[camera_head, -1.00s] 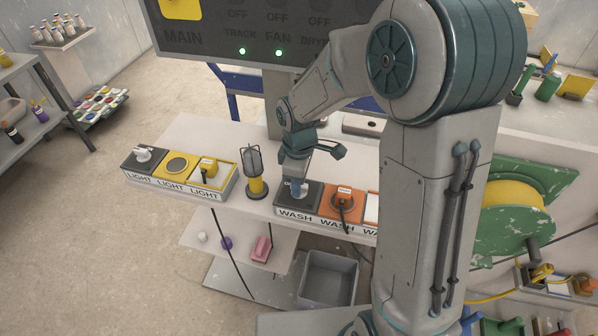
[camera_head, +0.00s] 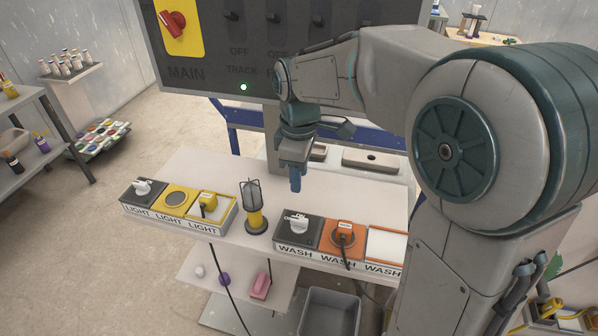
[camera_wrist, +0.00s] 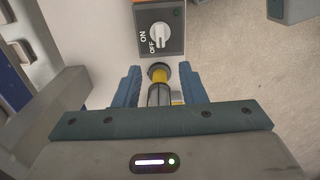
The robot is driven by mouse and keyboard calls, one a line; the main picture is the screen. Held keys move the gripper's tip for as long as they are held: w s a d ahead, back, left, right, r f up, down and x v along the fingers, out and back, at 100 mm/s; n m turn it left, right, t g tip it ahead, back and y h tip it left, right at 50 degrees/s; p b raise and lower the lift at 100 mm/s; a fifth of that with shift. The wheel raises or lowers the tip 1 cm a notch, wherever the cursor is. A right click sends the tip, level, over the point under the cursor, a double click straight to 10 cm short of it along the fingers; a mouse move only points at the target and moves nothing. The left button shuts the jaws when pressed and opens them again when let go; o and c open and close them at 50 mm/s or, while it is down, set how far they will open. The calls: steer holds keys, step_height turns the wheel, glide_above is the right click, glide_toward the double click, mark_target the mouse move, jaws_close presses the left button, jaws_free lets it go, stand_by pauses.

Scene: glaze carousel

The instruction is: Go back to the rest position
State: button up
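My gripper (camera_head: 295,180) hangs fingers-down above the bench, behind and above the black wash switch box (camera_head: 285,240) with its white knob (camera_head: 297,223). In the wrist view my gripper (camera_wrist: 158,72) has its two blue fingers apart, with nothing held between them. The white knob (camera_wrist: 160,36) shows beyond the fingertips, next to the words ON and OFF. A caged lamp with a yellow base (camera_head: 255,219) stands on the bench left of the wash box; its yellow part (camera_wrist: 158,74) shows below, between the fingers.
An orange wash socket box (camera_head: 341,260) with a plugged cable is right of the knob box. Light boxes (camera_head: 175,215) sit at the bench's left. The switch panel (camera_head: 225,60) with a red main switch (camera_head: 172,24) stands behind. A grey bin (camera_head: 329,312) is below.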

stand_by(0.3)
steer(key=s+d+m+t, duration=0.3)
steer(key=s+d+m, duration=0.8)
steer(key=s+m, duration=0.3)
steer(key=shift+s+f, duration=0.25)
steer(key=shift+s, duration=0.75)
